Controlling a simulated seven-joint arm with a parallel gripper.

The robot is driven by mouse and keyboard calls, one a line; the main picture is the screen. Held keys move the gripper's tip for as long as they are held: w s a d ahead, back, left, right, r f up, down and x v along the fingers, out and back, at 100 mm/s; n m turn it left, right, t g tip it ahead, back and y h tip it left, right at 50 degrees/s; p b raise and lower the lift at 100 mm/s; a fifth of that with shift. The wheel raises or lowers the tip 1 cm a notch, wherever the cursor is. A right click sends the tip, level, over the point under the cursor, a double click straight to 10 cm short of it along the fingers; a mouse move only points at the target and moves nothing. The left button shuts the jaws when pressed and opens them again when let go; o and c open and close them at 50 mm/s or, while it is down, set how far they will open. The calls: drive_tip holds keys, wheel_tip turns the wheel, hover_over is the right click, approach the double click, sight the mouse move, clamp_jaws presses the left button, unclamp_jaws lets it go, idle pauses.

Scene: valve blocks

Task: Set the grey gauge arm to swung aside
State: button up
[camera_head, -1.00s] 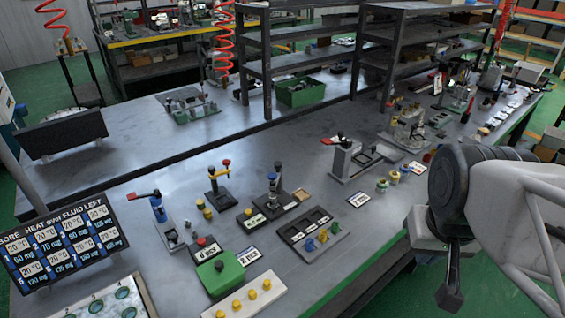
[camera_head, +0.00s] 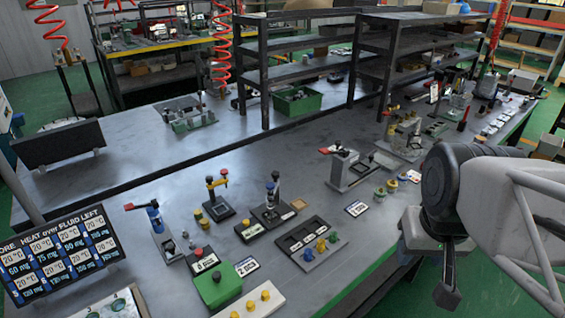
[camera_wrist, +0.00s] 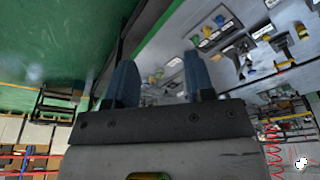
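My gripper (camera_wrist: 160,78) shows two blue-grey fingers standing well apart with nothing between them. In the head view my gripper end (camera_head: 447,285) hangs at the lower right, off the front edge of the bench and apart from everything on it. A grey fixture (camera_head: 352,171) with an upright post and a red-ended lever stands near the bench's middle right. I cannot tell for sure whether the grey gauge arm is on it; the parts are too small. The wrist view shows the bench fixtures (camera_wrist: 215,40) beyond the fingers, too small to name.
On the bench (camera_head: 130,187) stand a blue valve with a red lever (camera_head: 154,217), a black stand with a yellow bar (camera_head: 216,205), a green box (camera_head: 219,286) and a dark tray (camera_head: 303,237). Dark shelves (camera_head: 305,70) stand behind. Bare bench lies behind the fixtures.

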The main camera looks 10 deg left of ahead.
drive_tip(key=w+a+n, duration=0.1)
drive_tip(key=w, duration=0.3)
drive_tip(key=w+a+r+n, duration=0.1)
drive_tip(key=w+a, duration=0.1)
drive_tip(key=w, duration=0.2)
drive_tip(key=w+a+r+n, duration=0.1)
drive_tip(key=w, duration=0.3)
drive_tip(key=shift+w+a+r+g, duration=0.15)
drive_tip(key=shift+w+a+g, duration=0.05)
drive_tip(key=shift+w+g, duration=0.2)
drive_tip(key=n+g, duration=0.2)
drive_tip(key=n, duration=0.7)
hover_over(276, 173)
wheel_tip(276, 173, down, 13)
drive_tip(key=shift+r, duration=0.15)
drive_tip(key=shift+a, duration=0.1)
drive_tip(key=shift+f, duration=4)
